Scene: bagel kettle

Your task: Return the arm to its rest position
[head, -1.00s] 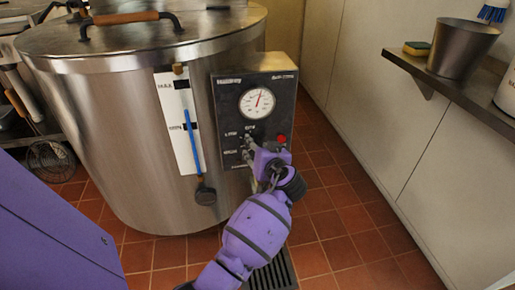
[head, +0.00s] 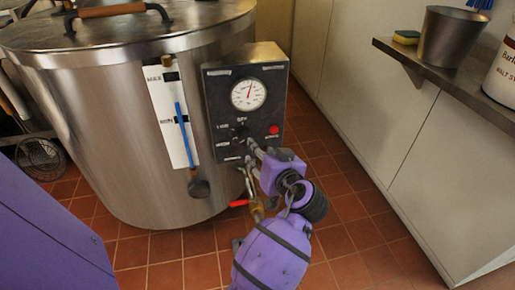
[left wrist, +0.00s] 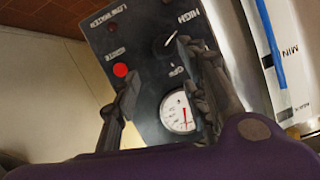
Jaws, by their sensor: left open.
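My left arm comes up from the bottom of the head view. Its purple left gripper (head: 250,158) is near the lower right part of the black control panel (head: 247,105) on the steel kettle. In the left wrist view the left gripper (left wrist: 157,65) has its two dark fingers spread with nothing between them. Beyond them is the panel, with a dial gauge (left wrist: 178,112), a red button (left wrist: 121,70) and a black knob (left wrist: 171,40). A clear gap to the panel shows in neither view for certain. My right gripper is not in view.
The large lidded kettle (head: 110,120) fills the left. A brass valve with a red handle (head: 239,203) is beside the gripper's lower side. A wall shelf (head: 440,80) at right holds a metal bucket (head: 453,38) and a sponge (head: 406,37). Tiled floor (head: 345,225) is open at right.

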